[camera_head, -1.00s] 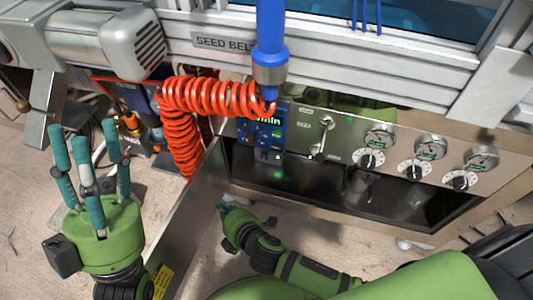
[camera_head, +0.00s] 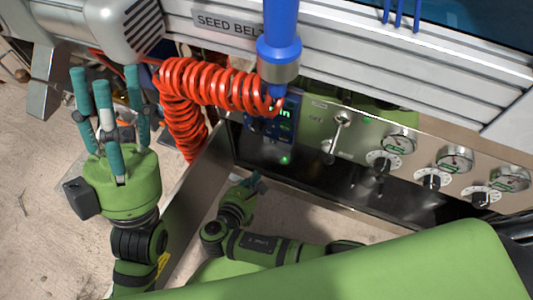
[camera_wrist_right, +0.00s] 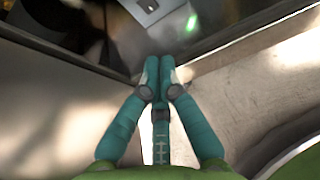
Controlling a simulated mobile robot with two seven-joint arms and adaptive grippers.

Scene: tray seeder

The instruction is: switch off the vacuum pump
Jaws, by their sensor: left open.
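A steel control panel (camera_head: 412,180) holds a toggle lever (camera_head: 342,120), several gauges and black knobs. A blue controller with a green display (camera_head: 286,114) sits at the panel's left end, partly behind a blue post. I cannot tell which control belongs to the vacuum pump, and the pump itself is not clearly visible. My right gripper (camera_head: 258,182) is below the panel's left part, apart from the controls. In the right wrist view its teal fingers (camera_wrist_right: 158,68) meet at the tips, with nothing between them. My left gripper (camera_head: 104,80) is open and empty, left of the red hose.
A coiled red hose (camera_head: 215,85) hangs in front of the panel's left side. The blue post (camera_head: 278,45) comes down beside it. A metal side plate (camera_head: 190,190) stands between my two grippers. A green light (camera_head: 285,160) glows low under the controller.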

